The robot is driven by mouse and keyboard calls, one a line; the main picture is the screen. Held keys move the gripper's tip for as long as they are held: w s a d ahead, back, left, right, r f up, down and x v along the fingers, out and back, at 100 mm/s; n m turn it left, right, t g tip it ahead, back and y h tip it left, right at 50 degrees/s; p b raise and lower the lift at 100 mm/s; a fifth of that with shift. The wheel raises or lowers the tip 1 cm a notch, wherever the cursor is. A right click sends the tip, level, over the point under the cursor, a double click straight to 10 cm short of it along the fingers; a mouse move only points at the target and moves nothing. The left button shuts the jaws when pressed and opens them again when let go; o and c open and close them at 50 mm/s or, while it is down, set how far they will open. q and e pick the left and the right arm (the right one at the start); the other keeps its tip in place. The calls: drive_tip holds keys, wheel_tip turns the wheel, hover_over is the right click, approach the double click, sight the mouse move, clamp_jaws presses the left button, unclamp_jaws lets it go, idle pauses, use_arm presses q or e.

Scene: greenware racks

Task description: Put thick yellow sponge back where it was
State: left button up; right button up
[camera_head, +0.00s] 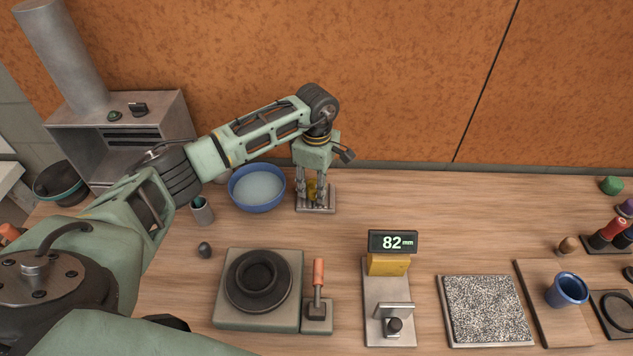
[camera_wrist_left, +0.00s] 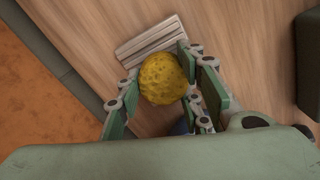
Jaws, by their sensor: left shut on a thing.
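My left gripper (camera_head: 313,188) is shut on the thick yellow sponge (camera_head: 312,190), just over a small grey slatted rack (camera_head: 316,208) at the back of the table. In the left wrist view the yellow sponge (camera_wrist_left: 163,79) sits between the green finger pads, and the slatted rack (camera_wrist_left: 152,40) shows behind it. I cannot tell whether the sponge touches the rack. My right gripper is not in view.
A blue bowl of water (camera_head: 257,188) stands just left of the rack. A grey slab with a dark ring (camera_head: 227,310), a gauge reading 82 mm (camera_head: 392,243) and a speckled board (camera_head: 488,310) lie nearer. A blue cup (camera_head: 567,290) stands right.

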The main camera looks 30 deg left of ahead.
sight(316, 183)
use_arm(q)
drive_tip(key=shift+f, duration=0.2)
drive_tip(key=o, duration=1)
drive_tip(key=shift+r, duration=0.1)
drive_tip(key=shift+r, duration=0.5)
wheel_tip(316, 183, up, 11)
drive_tip(key=b, duration=0.3)
drive_tip(key=shift+r+b, duration=0.15)
drive_tip(key=shift+b, duration=0.15)
